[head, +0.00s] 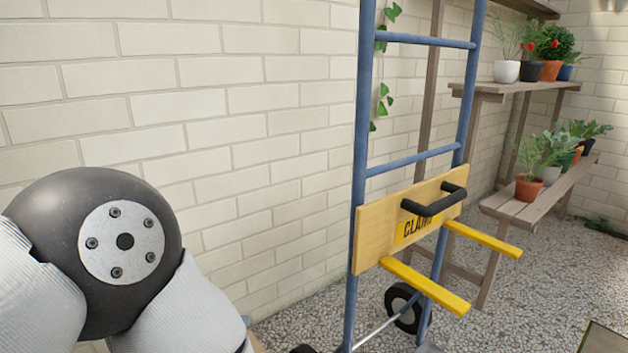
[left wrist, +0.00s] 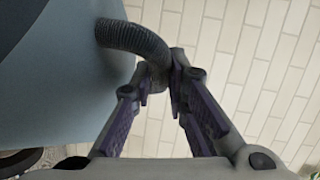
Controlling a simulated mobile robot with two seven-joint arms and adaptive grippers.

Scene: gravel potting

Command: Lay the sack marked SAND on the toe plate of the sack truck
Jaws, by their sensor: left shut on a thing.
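The sack truck (head: 362,130) stands upright by the wall in the head view, with a blue ladder-like frame. A wooden board (head: 375,235) lettered "CLAM…" with a black handle (head: 433,200) and two yellow bars is on it. Its toe plate is mostly or wholly below the frame's edge. No SAND marking is visible. In the left wrist view my left gripper (left wrist: 162,78) is shut on a dark ribbed handle (left wrist: 125,38), which curves out from a smooth blue-grey body (left wrist: 50,80); I cannot tell what this body is. My right gripper is not in view.
A wooden plant stand (head: 515,208) with several potted plants stands right of the truck. A brick wall (head: 250,120) runs behind.

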